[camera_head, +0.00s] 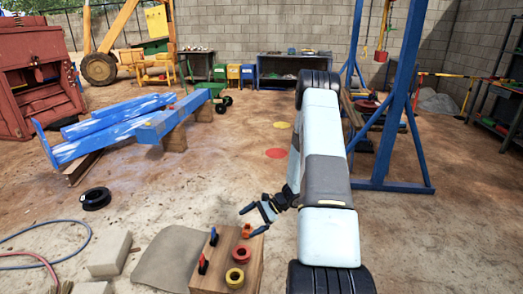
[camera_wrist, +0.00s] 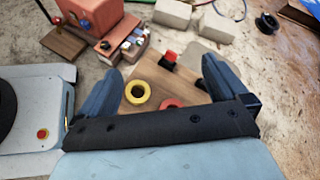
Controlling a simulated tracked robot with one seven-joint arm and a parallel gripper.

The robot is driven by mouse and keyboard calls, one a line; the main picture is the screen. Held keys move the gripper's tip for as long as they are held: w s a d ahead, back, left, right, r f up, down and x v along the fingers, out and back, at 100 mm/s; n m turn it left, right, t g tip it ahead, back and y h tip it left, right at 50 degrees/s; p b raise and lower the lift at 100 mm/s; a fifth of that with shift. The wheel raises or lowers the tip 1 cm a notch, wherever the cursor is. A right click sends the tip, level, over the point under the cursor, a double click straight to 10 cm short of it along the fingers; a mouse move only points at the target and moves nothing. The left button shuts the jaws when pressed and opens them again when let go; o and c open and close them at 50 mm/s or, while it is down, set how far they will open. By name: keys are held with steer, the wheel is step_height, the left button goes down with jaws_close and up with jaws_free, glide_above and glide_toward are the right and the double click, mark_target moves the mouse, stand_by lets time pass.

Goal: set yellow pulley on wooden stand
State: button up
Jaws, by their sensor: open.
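The yellow pulley (camera_head: 235,278) is a ring lying on the top of a wooden block (camera_head: 250,274), low in the head view. In the wrist view the yellow pulley (camera_wrist: 137,103) lies between my finger lines, nearer the left finger. My gripper (camera_head: 252,220) is open and empty above the far end of the block; it also shows in the wrist view (camera_wrist: 162,68). A smaller wooden board (camera_wrist: 62,43) with a red-topped peg lies at the upper left of the wrist view. I cannot tell which wooden piece is the stand.
A red pulley (camera_head: 241,253) lies beside the yellow one. Black holders with orange (camera_head: 202,265) and blue (camera_head: 213,236) tops stand along the block's left side. Pale blocks (camera_head: 110,252) and hoses lie left. A blue frame (camera_head: 383,186) stands right.

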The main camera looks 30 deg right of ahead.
steer(key=s+a+r+n+g+h, duration=0.1)
steer(key=s+a+r+n+h, duration=0.15)
steer(key=r, duration=0.75)
steer(key=s+a+r+n+g+h, duration=0.1)
steer(key=s+a+r+n, duration=0.2)
steer(key=r, duration=0.7)
steer(key=s+a+r+n+g+h, duration=0.15)
steer(key=r+n, duration=0.25)
steer(key=r, duration=0.6)
steer(key=s+a+r+n+t+h, duration=0.2)
steer(key=s+r+n+t+h, duration=0.4)
steer(key=s+r, duration=1.2)
steer(key=s, duration=0.2)
steer(key=shift+s+a+n, duration=0.25)
steer(key=shift+s+n, duration=0.1)
steer(key=shift+s, duration=0.05)
